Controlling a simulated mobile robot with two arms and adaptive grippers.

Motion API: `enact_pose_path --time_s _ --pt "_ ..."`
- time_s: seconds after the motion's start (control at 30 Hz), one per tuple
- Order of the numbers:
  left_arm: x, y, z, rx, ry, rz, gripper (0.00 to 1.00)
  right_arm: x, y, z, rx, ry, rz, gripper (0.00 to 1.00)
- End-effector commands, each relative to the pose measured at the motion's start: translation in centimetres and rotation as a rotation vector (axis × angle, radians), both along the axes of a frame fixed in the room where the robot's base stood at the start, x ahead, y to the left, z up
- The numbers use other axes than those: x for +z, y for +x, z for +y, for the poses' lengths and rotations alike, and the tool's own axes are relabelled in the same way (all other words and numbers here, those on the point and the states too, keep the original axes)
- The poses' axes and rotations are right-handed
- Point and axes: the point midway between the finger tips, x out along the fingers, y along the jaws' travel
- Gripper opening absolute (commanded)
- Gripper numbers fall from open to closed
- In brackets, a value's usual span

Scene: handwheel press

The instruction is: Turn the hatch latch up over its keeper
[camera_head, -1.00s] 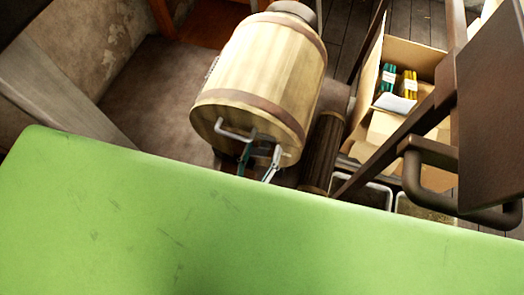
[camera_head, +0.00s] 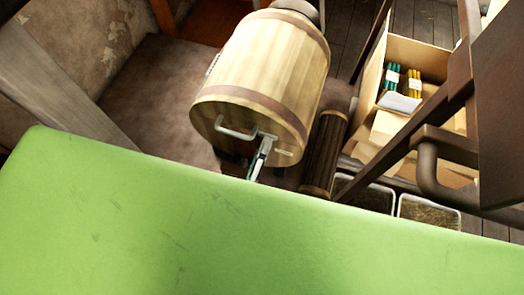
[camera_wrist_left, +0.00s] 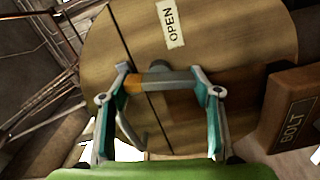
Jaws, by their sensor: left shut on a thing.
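The wooden barrel (camera_head: 262,70) lies with its round end toward me; the hatch seam crosses that end in the left wrist view. The grey latch bar (camera_wrist_left: 168,78) lies level in that picture. An orange piece (camera_wrist_left: 141,82) shows at its left end, by the seam. I cannot clearly make out the keeper. My left gripper (camera_wrist_left: 160,72) is shut on the latch, one finger at each end. In the head view my left gripper (camera_head: 266,143) shows nearly edge-on at the barrel's lower end, its lower part hidden by my green body. My right gripper is out of view.
A grey handle (camera_head: 236,133) stands out from the barrel end beside the latch. A wooden block marked BOLT (camera_wrist_left: 295,112) is right of the barrel end. An OPEN label (camera_wrist_left: 170,24) is above the latch. An open cardboard box (camera_head: 418,58) stands at the right.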

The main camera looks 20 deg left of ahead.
Motion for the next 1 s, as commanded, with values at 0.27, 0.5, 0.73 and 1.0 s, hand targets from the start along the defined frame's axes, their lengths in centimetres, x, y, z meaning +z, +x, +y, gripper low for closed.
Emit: enact_pose_path --time_s 0.27,0.5,0.73,1.0 --pt "-0.22 -0.02 0.04 0.0 -0.156 0.013 0.36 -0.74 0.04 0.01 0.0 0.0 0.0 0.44" --pt "-0.21 -0.03 0.05 0.0 -0.217 0.019 0.36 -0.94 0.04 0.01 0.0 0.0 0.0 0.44" --pt "-0.2 -0.04 0.04 0.0 -0.232 0.02 0.36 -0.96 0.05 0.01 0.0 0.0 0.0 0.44" --pt "-0.25 -0.06 0.04 0.001 -0.231 0.021 0.6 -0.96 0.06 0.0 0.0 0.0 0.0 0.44"
